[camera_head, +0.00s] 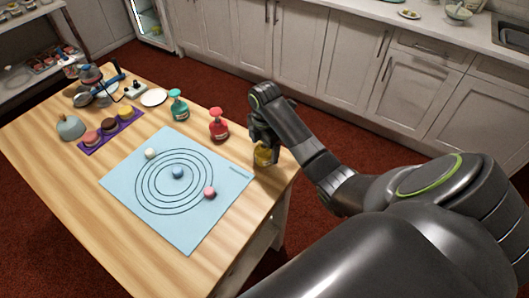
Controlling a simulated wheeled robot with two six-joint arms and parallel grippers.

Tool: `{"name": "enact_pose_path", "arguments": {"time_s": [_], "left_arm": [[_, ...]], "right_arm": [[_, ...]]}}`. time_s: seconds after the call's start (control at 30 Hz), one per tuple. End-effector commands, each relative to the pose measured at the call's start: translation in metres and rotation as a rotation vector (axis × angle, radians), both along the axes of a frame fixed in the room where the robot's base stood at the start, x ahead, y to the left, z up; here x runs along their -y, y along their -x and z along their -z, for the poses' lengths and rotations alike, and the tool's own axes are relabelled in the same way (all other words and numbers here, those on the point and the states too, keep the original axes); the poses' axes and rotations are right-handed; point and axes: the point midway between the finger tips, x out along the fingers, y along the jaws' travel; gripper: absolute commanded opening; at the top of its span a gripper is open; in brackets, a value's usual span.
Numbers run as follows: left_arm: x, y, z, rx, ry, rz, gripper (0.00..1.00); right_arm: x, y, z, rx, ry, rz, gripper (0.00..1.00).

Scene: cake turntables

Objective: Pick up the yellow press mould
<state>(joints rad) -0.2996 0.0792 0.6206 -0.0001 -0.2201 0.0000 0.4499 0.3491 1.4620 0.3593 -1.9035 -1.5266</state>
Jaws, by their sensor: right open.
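The yellow press mould (263,156) stands near the right edge of the wooden table, partly hidden by my right gripper. My right gripper (262,143) points down over it from above, with its open fingers at the mould's upper part. I cannot tell whether the fingers touch it. My left gripper is not in view.
A light blue mat (228,202) with printed rings bears a blue ball, a pink ball and a white ball. A purple tray (126,130) with round items lies left.

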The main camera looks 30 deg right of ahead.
Motion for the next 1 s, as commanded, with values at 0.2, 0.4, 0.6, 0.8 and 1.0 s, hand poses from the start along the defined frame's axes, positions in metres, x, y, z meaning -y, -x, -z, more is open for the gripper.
{"name": "enact_pose_path", "arguments": {"time_s": [0.2, 0.4, 0.6, 0.8, 1.0], "left_arm": [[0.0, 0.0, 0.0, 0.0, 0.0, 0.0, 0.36], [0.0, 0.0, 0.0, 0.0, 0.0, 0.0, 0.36], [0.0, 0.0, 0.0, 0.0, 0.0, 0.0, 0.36], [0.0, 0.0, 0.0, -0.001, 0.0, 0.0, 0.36], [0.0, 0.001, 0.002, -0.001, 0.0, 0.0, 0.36]], "right_arm": [[0.0, 0.0, 0.001, 0.0, 0.0, 0.0, 0.8], [0.0, 0.0, 0.0, -0.001, 0.0, 0.0, 0.54], [0.0, 0.0, 0.0, 0.0, 0.0, 0.0, 0.31], [0.0, 0.0, -0.001, 0.001, 0.001, 0.0, 0.3], [0.0, -0.001, -0.022, 0.004, 0.003, -0.001, 0.3]]}}
